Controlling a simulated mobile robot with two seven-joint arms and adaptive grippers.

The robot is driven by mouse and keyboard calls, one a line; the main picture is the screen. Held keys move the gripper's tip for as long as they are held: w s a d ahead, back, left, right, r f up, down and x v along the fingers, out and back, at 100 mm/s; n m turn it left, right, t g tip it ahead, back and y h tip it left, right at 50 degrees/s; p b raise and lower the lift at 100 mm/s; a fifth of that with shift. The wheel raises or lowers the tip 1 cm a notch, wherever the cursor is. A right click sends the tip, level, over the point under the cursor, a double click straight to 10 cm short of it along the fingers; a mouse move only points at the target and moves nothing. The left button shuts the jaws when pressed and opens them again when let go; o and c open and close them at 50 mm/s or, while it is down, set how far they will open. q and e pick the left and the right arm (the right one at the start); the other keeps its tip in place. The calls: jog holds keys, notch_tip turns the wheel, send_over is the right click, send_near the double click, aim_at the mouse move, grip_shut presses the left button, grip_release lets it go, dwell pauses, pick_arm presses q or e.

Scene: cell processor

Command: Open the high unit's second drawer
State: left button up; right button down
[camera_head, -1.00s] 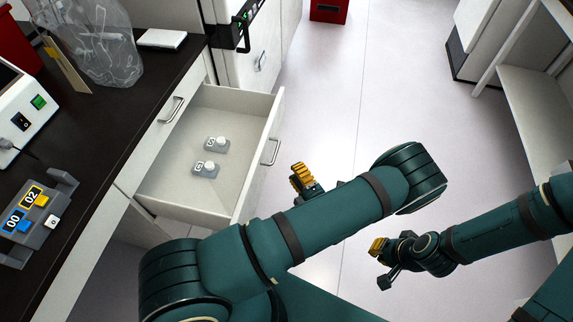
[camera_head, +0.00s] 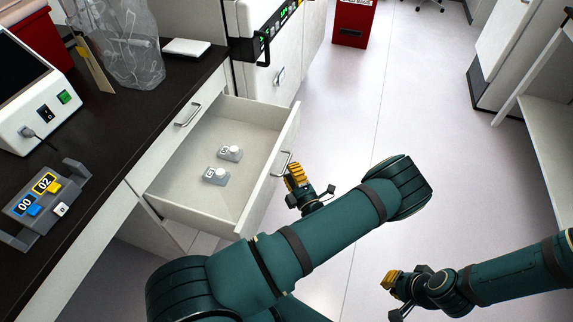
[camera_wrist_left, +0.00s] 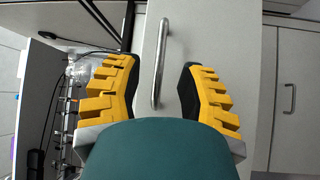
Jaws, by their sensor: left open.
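In the head view a white drawer (camera_head: 170,190) under the dark counter stands pulled out, with two small grey-and-white labelled items (camera_head: 223,165) inside. Its metal handle (camera_head: 283,164) is on the outer face of the front. My left gripper (camera_head: 298,186) is just beside that handle, with yellow finger pads. In the left wrist view the left gripper (camera_wrist_left: 158,95) is open, its fingers spread on both sides of a metal handle (camera_wrist_left: 158,65) on a white front, not closed on it. My right gripper (camera_head: 396,292) is low at right, away from the drawer; its finger gap is unclear.
A closed drawer's handle (camera_head: 187,115) is on the counter front. A tall unit (camera_head: 275,50) with a dark handle stands beyond the drawer. The counter holds a clear bag (camera_head: 128,50) and a grey device (camera_head: 45,200). Open floor (camera_head: 350,120) lies to the right.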

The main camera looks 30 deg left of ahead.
aim_at(287, 163)
pick_arm(q)
jog(key=shift+x, duration=1.95)
jog(key=shift+r, duration=0.1)
grip_shut()
